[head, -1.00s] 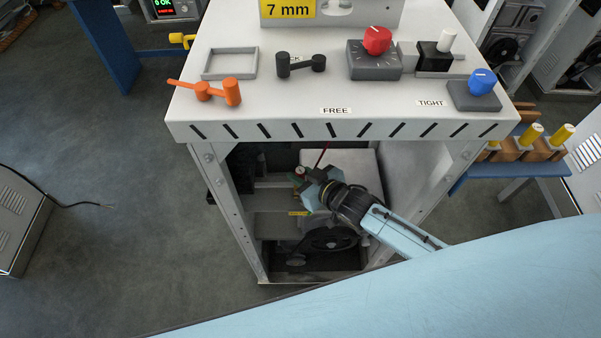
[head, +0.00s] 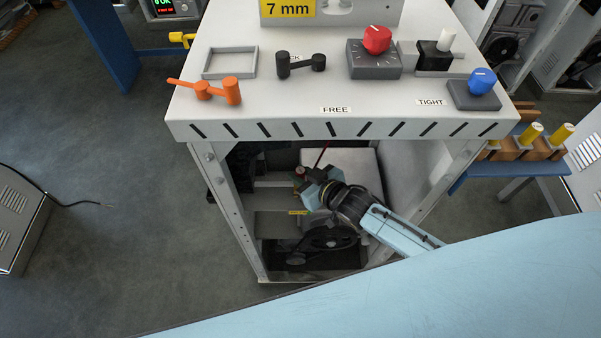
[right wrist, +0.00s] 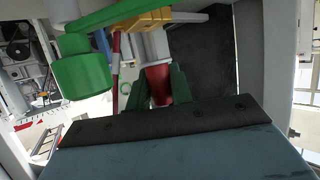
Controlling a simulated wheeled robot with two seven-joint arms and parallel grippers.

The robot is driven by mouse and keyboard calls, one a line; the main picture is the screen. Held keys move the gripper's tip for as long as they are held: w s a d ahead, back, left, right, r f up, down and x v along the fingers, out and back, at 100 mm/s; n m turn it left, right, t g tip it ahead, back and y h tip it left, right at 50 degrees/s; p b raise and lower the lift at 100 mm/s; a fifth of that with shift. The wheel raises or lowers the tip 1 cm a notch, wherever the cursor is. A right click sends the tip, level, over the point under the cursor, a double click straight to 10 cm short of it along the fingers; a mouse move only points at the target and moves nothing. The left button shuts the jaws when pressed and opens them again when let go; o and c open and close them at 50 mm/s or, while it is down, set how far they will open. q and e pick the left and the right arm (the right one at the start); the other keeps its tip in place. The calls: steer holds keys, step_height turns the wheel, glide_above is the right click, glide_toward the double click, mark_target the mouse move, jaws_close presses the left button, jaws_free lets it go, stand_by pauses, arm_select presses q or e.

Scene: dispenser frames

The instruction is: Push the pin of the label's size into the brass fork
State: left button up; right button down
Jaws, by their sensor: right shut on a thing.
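My right gripper (right wrist: 158,88) is inside the open bay under the bench top. It is shut on a dark red pin head (right wrist: 158,80), between its green fingers. A pale grey shaft (right wrist: 155,46) runs up from the head toward a brass-coloured piece (right wrist: 165,20), probably the fork. I cannot tell whether the shaft sits in it. In the head view the right gripper (head: 306,180) is small and its grip is unclear. The yellow label (head: 287,9) on the bench reads 7 mm. My left gripper is not in view.
In the right wrist view a green cylinder on an arm (right wrist: 82,76) hangs close to the left of the fingers, with a thin red rod (right wrist: 116,72) between. Yellow-topped pins (head: 532,132) stand in a wooden rack at right. A motor-like unit (head: 330,236) sits low in the bay.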

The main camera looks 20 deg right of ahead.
steer(key=shift+f+b, duration=0.55)
steer(key=shift+f, duration=0.2)
steer(key=c, duration=1.2)
jaws_free()
steer(key=shift+o, duration=0.2)
